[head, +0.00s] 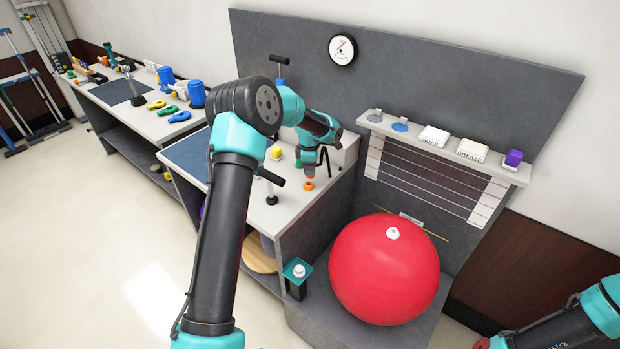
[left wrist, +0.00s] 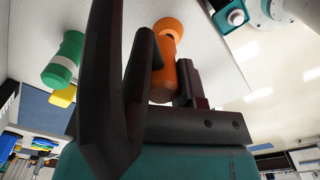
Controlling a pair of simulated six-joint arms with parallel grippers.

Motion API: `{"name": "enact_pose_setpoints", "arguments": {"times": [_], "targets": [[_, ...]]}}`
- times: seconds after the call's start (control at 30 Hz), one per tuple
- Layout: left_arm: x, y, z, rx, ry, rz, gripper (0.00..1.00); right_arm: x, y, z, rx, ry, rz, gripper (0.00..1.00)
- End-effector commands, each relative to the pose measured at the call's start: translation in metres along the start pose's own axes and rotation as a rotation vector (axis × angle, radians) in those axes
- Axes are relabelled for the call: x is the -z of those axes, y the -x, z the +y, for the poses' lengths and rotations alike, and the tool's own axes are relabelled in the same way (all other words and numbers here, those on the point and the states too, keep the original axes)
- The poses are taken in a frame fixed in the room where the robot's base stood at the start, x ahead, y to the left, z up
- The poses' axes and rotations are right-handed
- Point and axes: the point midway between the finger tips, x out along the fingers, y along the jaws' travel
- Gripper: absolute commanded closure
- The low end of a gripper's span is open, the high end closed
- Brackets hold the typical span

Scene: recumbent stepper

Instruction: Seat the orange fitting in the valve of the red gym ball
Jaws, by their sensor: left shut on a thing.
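The orange fitting (head: 309,185) is between the fingers of my left gripper (head: 309,175), over the bench top near its right end. In the left wrist view the fitting (left wrist: 162,78) sits between the dark fingers, which are shut on it. I cannot tell whether it still touches the bench. The red gym ball (head: 385,275) rests on the low grey base to the right, with a white valve (head: 393,233) on its top. Part of my right arm shows at the lower right, but its gripper is out of view.
A green-topped stand (head: 297,271) is left of the ball. A shelf (head: 450,150) with several small items hangs behind the ball. The space above the ball is clear.

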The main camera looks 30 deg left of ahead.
Motion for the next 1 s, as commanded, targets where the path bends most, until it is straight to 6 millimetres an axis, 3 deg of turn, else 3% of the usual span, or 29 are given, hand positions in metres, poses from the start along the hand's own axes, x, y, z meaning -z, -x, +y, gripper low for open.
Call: {"name": "enact_pose_setpoints", "arguments": {"times": [0.4, 0.77, 0.87, 1.0], "targets": [[0.001, 0.018, -0.001, 0.002, 0.001, 0.001, 1.0, 0.0, 0.0, 0.0, 0.0, 0.0, 0.0, 0.46], [0.0, 0.019, -0.001, 0.004, 0.0, 0.002, 1.0, 0.0, 0.0, 0.0, 0.0, 0.0, 0.0, 0.46], [-0.005, 0.019, -0.003, 0.004, -0.007, 0.001, 1.0, 0.0, 0.0, 0.0, 0.0, 0.0, 0.0, 0.46], [-0.031, 0.02, -0.011, 0.006, -0.037, -0.006, 1.0, 0.0, 0.0, 0.0, 0.0, 0.0, 0.0, 0.46]]}}
